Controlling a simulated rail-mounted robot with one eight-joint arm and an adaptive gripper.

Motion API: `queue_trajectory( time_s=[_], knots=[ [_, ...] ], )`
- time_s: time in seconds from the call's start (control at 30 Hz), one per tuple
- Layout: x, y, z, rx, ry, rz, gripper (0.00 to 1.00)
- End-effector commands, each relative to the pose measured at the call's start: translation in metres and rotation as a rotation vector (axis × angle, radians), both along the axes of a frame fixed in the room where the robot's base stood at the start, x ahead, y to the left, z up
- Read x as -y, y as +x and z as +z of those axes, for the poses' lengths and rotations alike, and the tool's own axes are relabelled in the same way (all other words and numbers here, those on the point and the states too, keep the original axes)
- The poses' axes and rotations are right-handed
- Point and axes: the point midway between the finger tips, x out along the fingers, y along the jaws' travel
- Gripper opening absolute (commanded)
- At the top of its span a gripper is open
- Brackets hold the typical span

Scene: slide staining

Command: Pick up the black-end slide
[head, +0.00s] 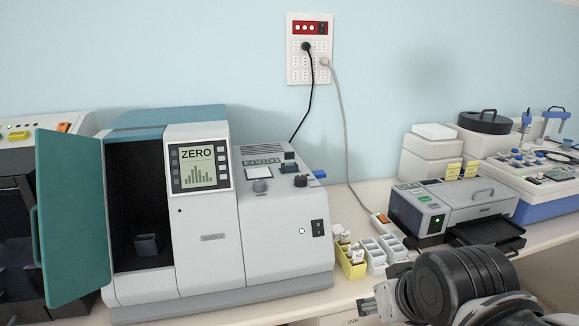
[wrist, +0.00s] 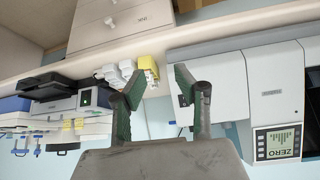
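A yellow rack (head: 351,270) stands on the counter, right of the large grey machine. Several small pale slides (head: 345,238) stand up out of it. Dark marks show near them, but I cannot tell which slide has the black end. In the wrist view, which is upside down, the yellow rack (wrist: 148,62) with its pale slides shows just beyond the fingertips. My gripper (wrist: 160,80) is open, its two green-padded fingers apart with nothing between them.
White compartment racks (head: 376,258) stand right of the yellow one. The grey machine (head: 215,240) with its open teal door (head: 70,220) fills the left. A printer-like device (head: 450,203) with a black tray stands at the right. A grey cable runs down behind the racks.

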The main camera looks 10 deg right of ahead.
Motion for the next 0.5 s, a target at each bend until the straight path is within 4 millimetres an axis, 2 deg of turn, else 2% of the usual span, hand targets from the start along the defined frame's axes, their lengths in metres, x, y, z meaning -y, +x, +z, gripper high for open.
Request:
queue_trajectory(
  time_s=[0.17, 0.3, 0.5],
  knots=[
    [-0.003, 0.032, 0.044, -0.034, -0.049, 0.078, 0.30],
    [-0.007, 0.068, 0.087, -0.074, -0.106, 0.177, 0.30],
    [-0.012, 0.122, 0.141, -0.131, -0.181, 0.320, 0.30]
  ],
)
